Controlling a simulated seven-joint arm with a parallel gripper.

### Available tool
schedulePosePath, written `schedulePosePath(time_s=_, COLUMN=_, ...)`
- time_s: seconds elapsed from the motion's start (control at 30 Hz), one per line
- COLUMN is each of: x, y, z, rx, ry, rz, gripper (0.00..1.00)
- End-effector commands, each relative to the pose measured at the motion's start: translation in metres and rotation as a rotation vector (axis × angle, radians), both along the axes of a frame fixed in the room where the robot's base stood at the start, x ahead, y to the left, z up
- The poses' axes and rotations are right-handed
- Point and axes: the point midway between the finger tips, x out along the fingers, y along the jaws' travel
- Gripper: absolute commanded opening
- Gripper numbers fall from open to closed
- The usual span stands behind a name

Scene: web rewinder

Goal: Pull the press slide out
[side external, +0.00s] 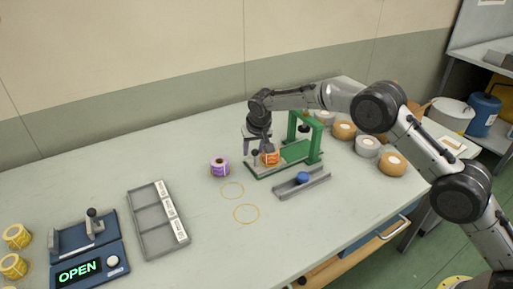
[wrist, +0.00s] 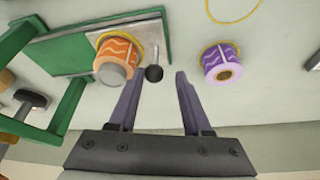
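The press (side external: 300,147) is a green frame on a green base at the table's middle right. Its slide (wrist: 149,30) is a grey metal plate carrying an orange roll (side external: 271,158), which also shows in the wrist view (wrist: 115,57). A black ball knob (wrist: 153,73) stands at the plate's near end. My gripper (wrist: 161,76) is open and empty in the wrist view. The knob appears between or just beyond its fingertips, nearer the left finger; contact cannot be told. In the side view my gripper (side external: 257,148) is above that end of the press.
A purple roll (side external: 220,167) stands left of the press. A grey channel (side external: 318,183) with a blue knob (side external: 303,177) lies in front. Several tan and grey rolls stand behind, right. A grey tray (side external: 150,216) and a blue "OPEN" device (side external: 88,250) are at left. The table between is mostly clear.

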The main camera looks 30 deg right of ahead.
Motion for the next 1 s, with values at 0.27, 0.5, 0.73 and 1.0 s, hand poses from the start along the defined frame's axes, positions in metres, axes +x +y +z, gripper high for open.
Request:
schedulePosePath(time_s=0.27, x=0.0, y=-0.002, z=0.0, rx=-0.002, ry=0.002, rz=-0.002, gripper=0.6)
schedulePosePath(time_s=0.5, x=-0.004, y=-0.001, z=0.013, rx=-0.003, ry=-0.001, rz=-0.002, gripper=0.6)
schedulePosePath(time_s=0.73, x=-0.021, y=0.004, z=0.055, rx=-0.002, ry=-0.004, rz=0.0, gripper=0.6)
schedulePosePath(time_s=1.0, x=-0.041, y=0.009, z=0.104, rx=-0.002, ry=0.0, rz=-0.001, gripper=0.6)
